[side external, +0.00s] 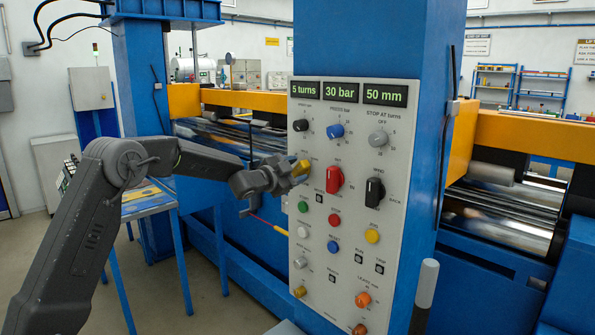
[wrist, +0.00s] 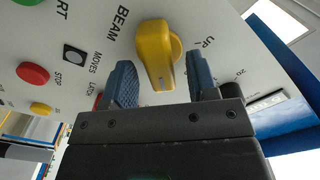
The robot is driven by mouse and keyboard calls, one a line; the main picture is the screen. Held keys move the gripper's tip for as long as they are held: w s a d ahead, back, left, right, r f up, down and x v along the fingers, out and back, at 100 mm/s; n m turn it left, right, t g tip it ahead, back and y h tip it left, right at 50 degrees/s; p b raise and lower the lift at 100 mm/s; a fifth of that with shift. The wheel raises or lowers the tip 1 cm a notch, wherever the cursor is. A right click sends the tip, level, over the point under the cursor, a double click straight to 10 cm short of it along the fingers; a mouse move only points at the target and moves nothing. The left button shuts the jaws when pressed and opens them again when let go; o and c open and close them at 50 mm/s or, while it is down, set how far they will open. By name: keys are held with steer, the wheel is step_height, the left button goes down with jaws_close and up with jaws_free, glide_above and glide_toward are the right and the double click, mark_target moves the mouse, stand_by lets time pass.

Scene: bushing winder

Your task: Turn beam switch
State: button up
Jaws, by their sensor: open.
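The beam switch is a yellow knob (wrist: 157,50) on the light grey panel, with the word BEAM to its left and UP to its right in the wrist view. Its long grip points down toward my gripper in that view. In the side view the yellow knob (side external: 301,168) sits at the panel's left edge, partly covered by my gripper (side external: 290,175). My gripper is open, and in the wrist view its fingers (wrist: 163,82) stand on either side of the knob's lower end. Gaps show between the knob and both fingers there.
The control panel (side external: 352,255) is on a blue column (side external: 375,40). A red knob (side external: 334,180) and a black knob (side external: 375,192) stand to the right of the yellow one. A green button (side external: 303,207) is below it.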

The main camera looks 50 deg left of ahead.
steer(key=shift+w, duration=0.5)
steer(key=shift+c, duration=0.5)
steer(key=c, duration=0.8)
steer(key=shift+n, duration=0.4)
steer(key=n, duration=0.3)
steer(key=shift+n, duration=0.3)
steer(key=shift+a+r+n, duration=0.1)
steer(key=shift+a+n, duration=0.05)
steer(key=shift+n, duration=2.05)
